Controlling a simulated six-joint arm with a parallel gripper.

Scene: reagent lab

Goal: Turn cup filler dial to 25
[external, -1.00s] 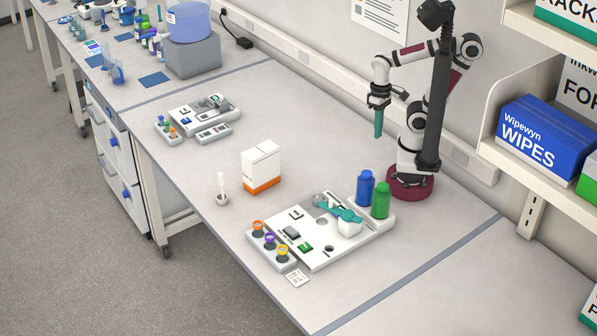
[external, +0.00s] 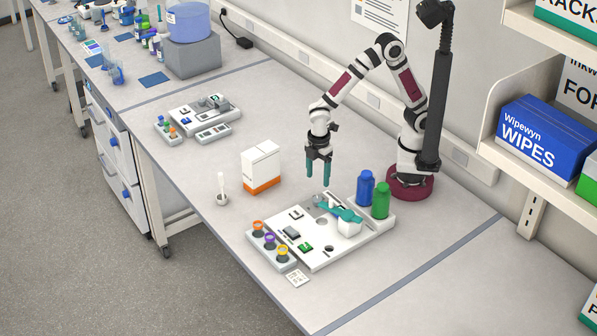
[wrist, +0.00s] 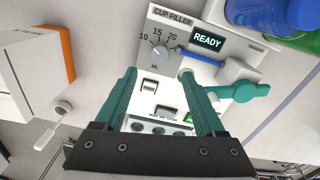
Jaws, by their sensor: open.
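The cup filler (external: 325,255) is a white panel on the bench. In the wrist view its label CUP FILLER (wrist: 172,16) tops a small grey dial (wrist: 160,53). The scale reads 10, 15, 20, with another mark partly visible at the right; I cannot tell the pointer's setting. A dark display (wrist: 208,38) beside it reads READY. A teal lever (wrist: 238,92) sits right of and below the dial. My gripper (external: 318,183) is open, empty and pointing down above the panel's far end. In the wrist view its teal fingertips (wrist: 158,74) are spread either side below the dial.
A blue bottle (external: 365,187) and a green bottle (external: 381,201) stand at the panel's right end. A white and orange box (external: 260,168) stands to the left. A rack of colored-capped cups (external: 284,265) lies in front. The bench at the right is clear.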

